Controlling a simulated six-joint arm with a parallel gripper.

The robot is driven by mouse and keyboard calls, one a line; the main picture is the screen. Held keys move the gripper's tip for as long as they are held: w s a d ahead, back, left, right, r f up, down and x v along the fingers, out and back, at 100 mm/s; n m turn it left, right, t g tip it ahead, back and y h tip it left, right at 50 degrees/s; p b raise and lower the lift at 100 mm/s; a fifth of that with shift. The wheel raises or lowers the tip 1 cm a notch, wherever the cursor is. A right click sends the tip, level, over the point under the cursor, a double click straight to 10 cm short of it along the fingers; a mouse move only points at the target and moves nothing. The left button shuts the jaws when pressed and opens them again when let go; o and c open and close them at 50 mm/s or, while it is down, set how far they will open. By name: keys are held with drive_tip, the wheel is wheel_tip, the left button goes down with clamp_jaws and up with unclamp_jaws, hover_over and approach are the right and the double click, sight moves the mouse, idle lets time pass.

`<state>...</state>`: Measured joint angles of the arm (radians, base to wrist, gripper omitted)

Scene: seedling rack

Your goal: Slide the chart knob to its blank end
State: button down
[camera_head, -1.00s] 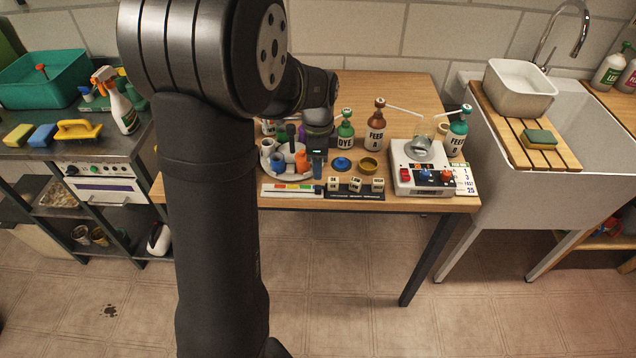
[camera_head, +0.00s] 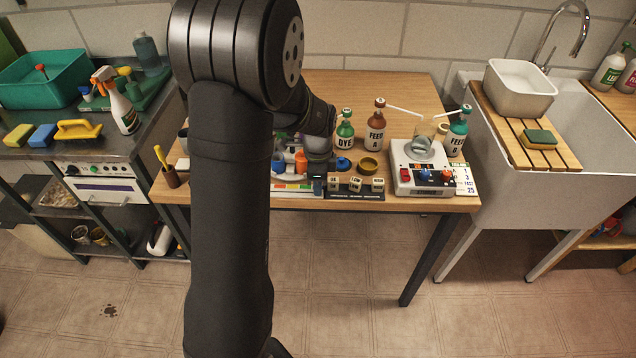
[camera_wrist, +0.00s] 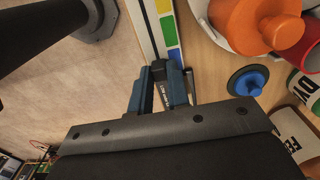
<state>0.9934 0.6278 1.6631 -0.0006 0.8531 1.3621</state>
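The colour chart (camera_head: 290,187) is a pale strip with coloured patches, lying at the table's front edge. In the wrist view the chart (camera_wrist: 145,25) runs away from my gripper, with yellow, green and blue patches showing. My gripper (camera_head: 317,186) is low over the chart's right end in the head view. In the wrist view its blue fingers (camera_wrist: 168,76) stand apart, on either side of a dark block (camera_wrist: 177,88), which looks like the knob. I cannot tell whether the fingers press on it. My arm hides the chart's left end in the head view.
Labelled blocks (camera_head: 355,184) stand just right of my gripper. A blue knobbed disc (camera_wrist: 248,81) and an orange piece (camera_wrist: 262,22) are close by on the right in the wrist view. Dye bottle (camera_head: 345,132), feed bottle (camera_head: 375,130) and white device (camera_head: 420,172) stand farther right.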

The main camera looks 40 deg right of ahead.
drive_tip(key=w+a, duration=1)
drive_tip(key=shift+w, duration=0.15)
drive_tip(key=shift+a, duration=0.1)
drive_tip(key=c, duration=1.5)
unclamp_jaws()
drive_tip(key=shift+o, duration=0.7)
drive_tip(key=shift+r, duration=0.1)
wheel_tip(320, 180, up, 17)
drive_tip(key=shift+r, duration=0.15)
